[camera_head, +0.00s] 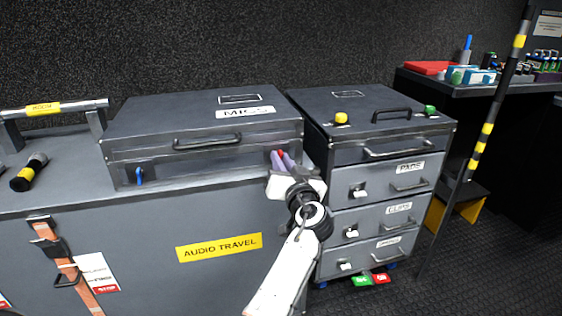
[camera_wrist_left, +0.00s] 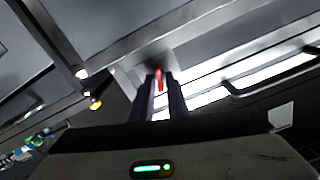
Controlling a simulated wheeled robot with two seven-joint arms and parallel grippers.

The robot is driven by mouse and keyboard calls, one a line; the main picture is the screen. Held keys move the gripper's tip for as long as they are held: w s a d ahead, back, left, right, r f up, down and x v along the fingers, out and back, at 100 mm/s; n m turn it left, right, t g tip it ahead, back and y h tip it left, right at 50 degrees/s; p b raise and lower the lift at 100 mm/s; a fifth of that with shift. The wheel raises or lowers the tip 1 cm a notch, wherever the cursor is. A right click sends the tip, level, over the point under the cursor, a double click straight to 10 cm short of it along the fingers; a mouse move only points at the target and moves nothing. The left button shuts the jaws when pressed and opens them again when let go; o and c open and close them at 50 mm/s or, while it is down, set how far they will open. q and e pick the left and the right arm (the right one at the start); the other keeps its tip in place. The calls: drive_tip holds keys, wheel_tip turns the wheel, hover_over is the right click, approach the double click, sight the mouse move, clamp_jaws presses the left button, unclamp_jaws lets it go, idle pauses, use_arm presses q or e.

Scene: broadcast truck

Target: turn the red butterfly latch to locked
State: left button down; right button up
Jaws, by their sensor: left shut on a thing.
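The red butterfly latch (camera_head: 281,153) is on the front of the grey MICS case (camera_head: 204,142), near its right end. Only a bit of red shows, between the fingers of my left gripper (camera_head: 281,157). In the left wrist view the latch (camera_wrist_left: 160,78) is a narrow red piece between the two dark fingertips (camera_wrist_left: 160,82). My left gripper is shut on it, and the fingers hide most of it. How far the latch is turned cannot be told. A blue latch (camera_head: 139,176) is on the left of the same case front. My right gripper is not in view.
The MICS case rests on a large grey AUDIO TRAVEL case (camera_head: 219,247). A drawer unit (camera_head: 334,217) with handles stands close on the right of my left gripper. A black and yellow pole (camera_head: 487,128) stands farther right.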

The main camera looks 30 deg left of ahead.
use_arm(q)
drive_tip(key=m+p, duration=0.2)
drive_tip(key=m, duration=0.5)
drive_tip(key=m+p, duration=0.3)
drive_tip(key=m, duration=0.4)
drive_tip(key=shift+w+d+f, duration=0.1)
drive_tip(key=shift+f, duration=0.1)
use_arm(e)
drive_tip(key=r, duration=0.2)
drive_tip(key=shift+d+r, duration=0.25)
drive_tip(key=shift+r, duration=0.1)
use_arm(q)
drive_tip(key=shift+m, duration=0.3)
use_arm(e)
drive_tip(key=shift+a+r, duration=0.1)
use_arm(q)
drive_tip(key=c, duration=1.9)
unclamp_jaws()
